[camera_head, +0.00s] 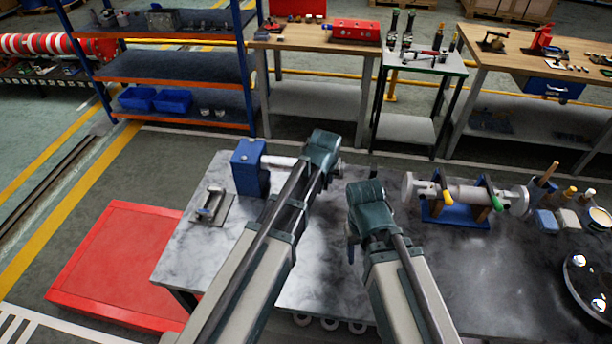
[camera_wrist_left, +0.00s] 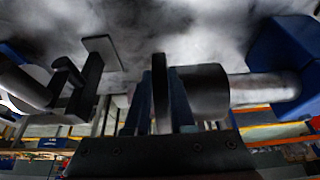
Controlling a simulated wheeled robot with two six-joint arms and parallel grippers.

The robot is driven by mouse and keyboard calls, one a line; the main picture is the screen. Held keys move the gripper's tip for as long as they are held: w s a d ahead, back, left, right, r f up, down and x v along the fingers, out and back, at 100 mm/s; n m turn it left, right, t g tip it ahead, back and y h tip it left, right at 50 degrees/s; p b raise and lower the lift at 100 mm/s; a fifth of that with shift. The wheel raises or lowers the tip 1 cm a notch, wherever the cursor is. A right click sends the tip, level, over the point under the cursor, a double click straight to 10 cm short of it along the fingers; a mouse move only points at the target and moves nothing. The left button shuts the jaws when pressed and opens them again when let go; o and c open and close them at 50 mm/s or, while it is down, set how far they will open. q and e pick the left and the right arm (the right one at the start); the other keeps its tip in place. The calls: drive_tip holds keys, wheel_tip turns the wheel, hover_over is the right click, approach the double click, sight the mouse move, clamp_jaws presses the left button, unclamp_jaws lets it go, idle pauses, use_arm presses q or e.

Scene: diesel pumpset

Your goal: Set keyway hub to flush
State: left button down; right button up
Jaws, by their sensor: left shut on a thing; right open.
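A blue block (camera_head: 250,168) stands on the back left of the grey metal table, with a light shaft (camera_head: 281,161) sticking out to its right. In the head view my left wrist and arm hide the hub. My right gripper (camera_head: 352,242) is open over the middle of the table, apart from the shaft; its fingers are mostly hidden.
A small metal fixture (camera_head: 210,206) lies left of the blue block. A flanged shaft assembly on a blue cradle (camera_head: 440,212) stands at the right, beside cups and brushes. A black disc (camera_head: 590,285) is far right. A red platform (camera_head: 110,262) lies on the floor.

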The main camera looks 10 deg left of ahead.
use_arm(q)
drive_tip(key=d, duration=0.5)
drive_tip(key=c, duration=0.8)
unclamp_jaws()
drive_tip(key=shift+d, duration=0.15)
drive_tip(key=shift+o, duration=0.2)
drive_tip(key=p+v, duration=1.2)
drive_tip(key=v, duration=0.1)
drive_tip(key=shift+r+p, duration=0.35)
drive_tip(key=shift+p, duration=0.05)
